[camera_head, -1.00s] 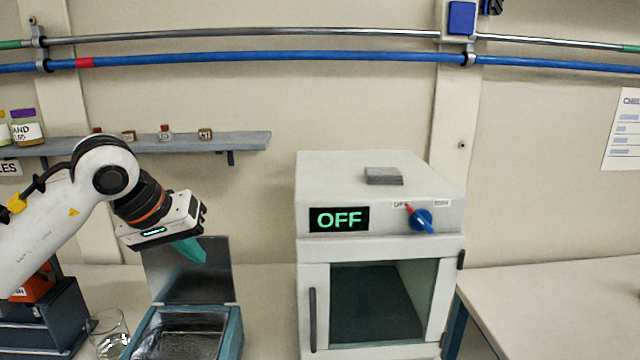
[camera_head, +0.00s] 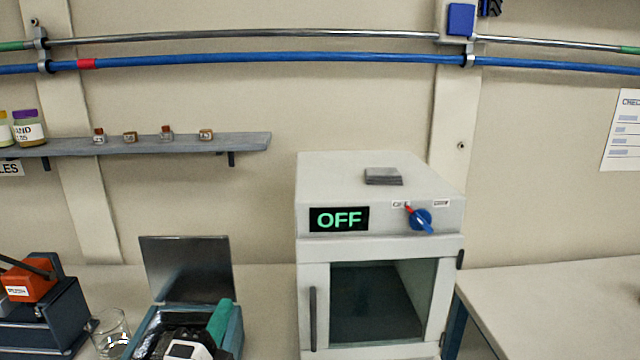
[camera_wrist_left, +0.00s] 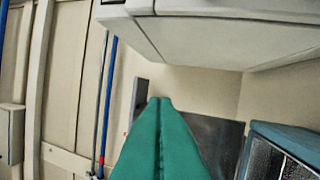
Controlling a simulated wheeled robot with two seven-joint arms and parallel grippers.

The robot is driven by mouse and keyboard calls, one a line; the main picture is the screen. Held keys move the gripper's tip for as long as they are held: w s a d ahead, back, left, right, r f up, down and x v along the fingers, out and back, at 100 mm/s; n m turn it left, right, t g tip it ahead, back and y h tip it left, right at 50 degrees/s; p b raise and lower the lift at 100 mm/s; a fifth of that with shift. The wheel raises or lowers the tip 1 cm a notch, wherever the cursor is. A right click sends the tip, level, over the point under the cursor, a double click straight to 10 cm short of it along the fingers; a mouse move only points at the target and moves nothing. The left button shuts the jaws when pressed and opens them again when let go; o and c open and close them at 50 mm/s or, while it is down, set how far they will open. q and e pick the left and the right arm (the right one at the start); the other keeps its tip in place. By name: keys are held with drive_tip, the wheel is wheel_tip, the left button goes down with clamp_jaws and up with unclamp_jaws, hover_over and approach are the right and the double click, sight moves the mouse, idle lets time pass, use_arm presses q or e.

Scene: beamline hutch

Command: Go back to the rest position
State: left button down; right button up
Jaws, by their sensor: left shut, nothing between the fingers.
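My left gripper (camera_head: 221,318) is low in the head view, in front of the open box (camera_head: 237,335), and hides part of its inside. Its teal fingers (camera_wrist_left: 160,105) lie flat together in the left wrist view, with nothing between them. The upright metal lid (camera_wrist_left: 215,135) of the box is beyond the fingertips there, and the box's rim (camera_wrist_left: 290,140) is at the right. I cannot tell the gap between gripper and box. My right gripper is not in view.
A white oven (camera_head: 380,220) reading OFF stands right of the box, door shut. A glass beaker (camera_head: 110,330) and a dark device with an orange part (camera_head: 30,280) stand left. A shelf (camera_head: 140,146) holds small bottles.

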use_arm(q)
drive_tip(key=s+a+f+n+g+y, duration=0.1)
drive_tip(key=s+f+n+g, duration=0.1)
drive_tip(key=f, duration=0.3)
drive_tip(key=s+a+f+n+g+y, duration=0.1)
drive_tip(key=s+a+f+n+g, duration=0.1)
drive_tip(key=f+n, duration=0.3)
drive_tip(key=s+a+f+n+g+y, duration=0.2)
drive_tip(key=s+f+n+g, duration=0.1)
drive_tip(key=f, duration=0.4)
drive_tip(key=shift+s+f+n+g, duration=0.15)
drive_tip(key=shift+s+n+g, duration=0.15)
drive_tip(key=shift+s+g, duration=0.4)
drive_tip(key=s+f+n+g+h, duration=0.1)
drive_tip(key=s+f+n+g, duration=0.3)
drive_tip(key=s, duration=0.5)
drive_tip(key=s+f+n+g, duration=0.2)
drive_tip(key=s+f+g, duration=0.35)
drive_tip(key=s, duration=0.25)
wheel_tip(320, 180, down, 26)
drive_tip(key=s, duration=0.1)
drive_tip(key=s+a+f+g, duration=0.1)
drive_tip(key=s+a+f, duration=0.2)
drive_tip(key=s+f, duration=1.4)
drive_tip(key=shift+f+g, duration=0.15)
drive_tip(key=shift+g, duration=0.2)
